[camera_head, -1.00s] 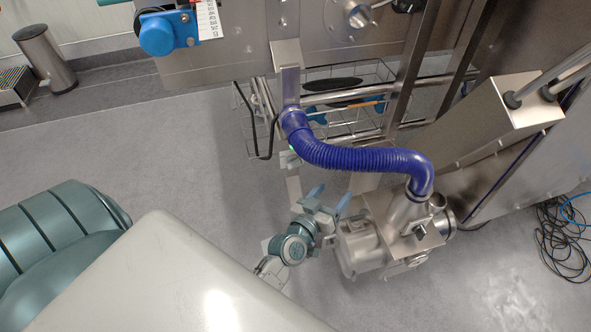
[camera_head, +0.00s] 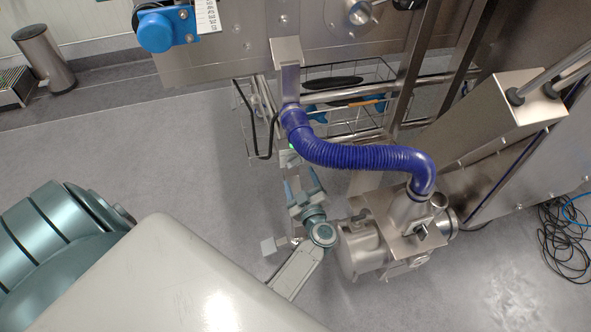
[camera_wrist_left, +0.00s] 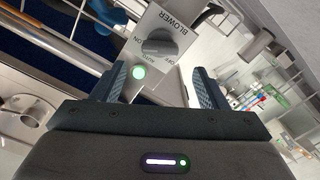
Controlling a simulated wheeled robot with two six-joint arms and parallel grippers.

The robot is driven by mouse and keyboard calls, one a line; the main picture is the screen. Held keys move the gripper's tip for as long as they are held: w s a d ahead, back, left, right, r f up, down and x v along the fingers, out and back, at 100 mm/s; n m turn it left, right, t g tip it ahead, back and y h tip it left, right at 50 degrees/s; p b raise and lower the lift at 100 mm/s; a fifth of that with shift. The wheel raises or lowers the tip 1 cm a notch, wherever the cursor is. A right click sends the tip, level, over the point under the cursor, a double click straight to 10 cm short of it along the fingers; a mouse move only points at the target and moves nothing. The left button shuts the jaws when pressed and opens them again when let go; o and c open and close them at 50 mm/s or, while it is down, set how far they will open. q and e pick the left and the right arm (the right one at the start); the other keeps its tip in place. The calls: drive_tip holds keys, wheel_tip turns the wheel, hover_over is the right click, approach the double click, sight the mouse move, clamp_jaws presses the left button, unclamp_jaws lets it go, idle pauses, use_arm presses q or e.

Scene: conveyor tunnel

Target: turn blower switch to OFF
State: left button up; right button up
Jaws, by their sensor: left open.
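The blower switch (camera_wrist_left: 158,43) is a dark grey knob on a light grey panel (camera_wrist_left: 181,22) in the left wrist view. The lettering BLOWER, OFF, AUTO and ON appears upside down. A green lamp (camera_wrist_left: 138,72) glows beside the knob. I cannot tell which mark the knob points at. My left gripper (camera_wrist_left: 159,72) is open and empty, with its blue-grey fingers apart and the knob beyond the gap, not touched. In the head view my left gripper (camera_head: 302,180) is below the small switch box (camera_head: 289,159), fingers pointing up towards it. My right gripper is not seen.
A blue ribbed hose (camera_head: 360,156) arches above and right of my left gripper, down to a steel blower unit (camera_head: 362,248). A wire basket (camera_head: 350,118) and steel rails lie behind.

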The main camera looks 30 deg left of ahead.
sight(295, 166)
use_arm(q)
drive_tip(key=b+x, duration=0.1)
drive_tip(key=x, duration=0.3)
drive_tip(key=shift+w+a+f, duration=0.1)
drive_tip(key=shift+w, duration=0.05)
drive_tip(key=shift+w+a+b, duration=0.3)
drive_tip(key=shift+w+a, duration=0.1)
drive_tip(key=shift+a, duration=0.1)
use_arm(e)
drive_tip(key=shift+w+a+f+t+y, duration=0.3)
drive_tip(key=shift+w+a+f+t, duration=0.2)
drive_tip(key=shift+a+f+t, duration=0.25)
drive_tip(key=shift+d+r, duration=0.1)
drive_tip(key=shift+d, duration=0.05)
use_arm(q)
drive_tip(key=c, duration=1)
